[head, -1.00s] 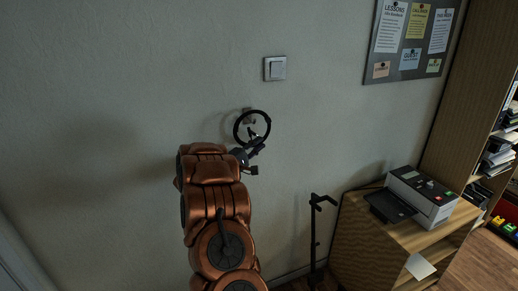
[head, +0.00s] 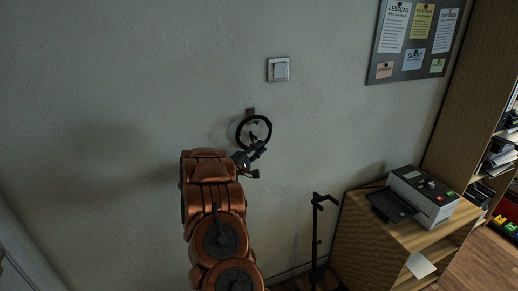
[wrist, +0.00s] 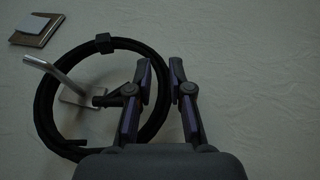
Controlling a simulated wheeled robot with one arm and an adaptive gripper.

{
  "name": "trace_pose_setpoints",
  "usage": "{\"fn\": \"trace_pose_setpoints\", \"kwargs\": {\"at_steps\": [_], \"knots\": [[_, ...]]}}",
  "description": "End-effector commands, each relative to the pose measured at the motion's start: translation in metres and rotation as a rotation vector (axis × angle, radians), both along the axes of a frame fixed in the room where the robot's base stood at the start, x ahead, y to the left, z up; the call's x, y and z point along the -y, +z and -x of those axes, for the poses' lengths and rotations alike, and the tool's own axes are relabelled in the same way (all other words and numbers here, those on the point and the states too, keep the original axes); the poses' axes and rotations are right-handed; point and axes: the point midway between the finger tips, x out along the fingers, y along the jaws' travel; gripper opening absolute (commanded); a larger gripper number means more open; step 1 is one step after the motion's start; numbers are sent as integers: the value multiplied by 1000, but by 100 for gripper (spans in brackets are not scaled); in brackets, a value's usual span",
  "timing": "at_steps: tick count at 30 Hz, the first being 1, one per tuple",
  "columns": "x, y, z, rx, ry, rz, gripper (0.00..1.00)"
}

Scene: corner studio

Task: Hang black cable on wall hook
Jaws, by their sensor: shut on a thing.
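The black cable (head: 238,139) is a coiled ring held upright near the wall. It shows large in the wrist view (wrist: 43,112). In the head view the hook's plate (head: 250,111) shows at the ring's top.
A light switch (head: 278,69) is on the wall above the hook. A black stand (head: 316,235) and a wooden cabinet (head: 352,235) with a printer-like device (head: 422,196) stand to the right. A notice board (head: 412,60) hangs upper right. The wall left of my arm is clear.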

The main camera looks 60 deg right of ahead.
Motion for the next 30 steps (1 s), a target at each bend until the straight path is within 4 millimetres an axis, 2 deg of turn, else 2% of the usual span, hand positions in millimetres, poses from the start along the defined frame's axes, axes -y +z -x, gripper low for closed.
{"fn": "trace_pose_setpoints", "kwargs": {"at_steps": [10, 11, 18, 30], "knots": [[0, 1, 0, 1, 0, 1, 0], [0, 1, 0, 1, 0, 1, 23], [0, 0, 0, 1, 0, 0, 48], [-5, -1, -2, 0, 1, -1, 49]]}}
